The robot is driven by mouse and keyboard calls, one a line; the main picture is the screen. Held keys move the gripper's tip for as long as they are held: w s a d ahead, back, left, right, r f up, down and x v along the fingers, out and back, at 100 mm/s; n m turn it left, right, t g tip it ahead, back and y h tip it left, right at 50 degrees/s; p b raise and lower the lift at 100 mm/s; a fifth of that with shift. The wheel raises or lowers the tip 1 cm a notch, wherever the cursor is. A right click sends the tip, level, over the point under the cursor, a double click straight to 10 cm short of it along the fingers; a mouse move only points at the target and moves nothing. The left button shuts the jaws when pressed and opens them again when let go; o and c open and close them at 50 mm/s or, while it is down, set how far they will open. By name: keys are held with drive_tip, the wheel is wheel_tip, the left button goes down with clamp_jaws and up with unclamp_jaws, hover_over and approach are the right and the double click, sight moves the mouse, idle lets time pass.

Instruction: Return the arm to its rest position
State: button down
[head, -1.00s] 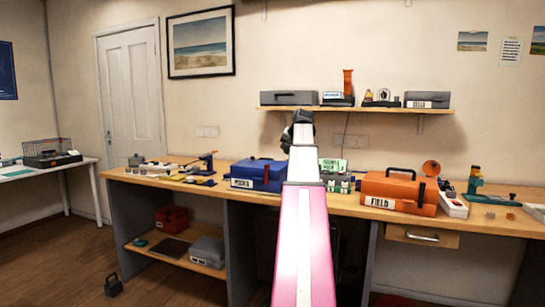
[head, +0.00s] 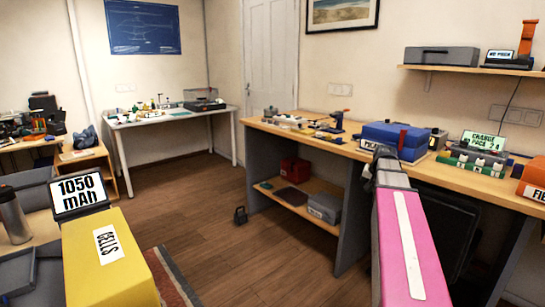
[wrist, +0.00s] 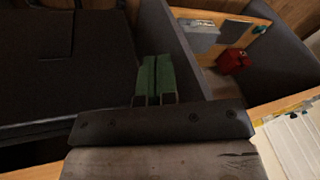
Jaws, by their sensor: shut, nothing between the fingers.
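My arm shows in the head view as a pink and white link (head: 408,240), reaching forward at the lower right. My gripper (head: 382,155) is a dark shape at its far end, in front of the long bench (head: 345,149). In the wrist view my gripper (wrist: 157,60) shows two green fingers side by side, shut with nothing held. The fingers point over a dark area, beside a grey bench panel (wrist: 180,55).
A blue case (head: 395,140) stands on the bench near my gripper in the picture. A yellow CELLS box (head: 105,265) is at the lower left. A dark weight (head: 240,215) sits on the floor. The wooden floor between the benches is mostly clear.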

drive_tip(key=s+a+f+n+g, duration=0.2)
drive_tip(key=s+a+f, duration=0.7)
drive_tip(key=f, duration=0.3)
drive_tip(key=s+a+f+n+g+h, duration=0.1)
drive_tip(key=s+a+f+n, duration=0.2)
drive_tip(key=s+a+f, duration=0.7)
wheel_tip(320, 180, down, 2)
drive_tip(key=shift+a+f+g, duration=0.1)
drive_tip(key=shift+a+g, duration=0.3)
drive_tip(key=shift+a, duration=0.6)
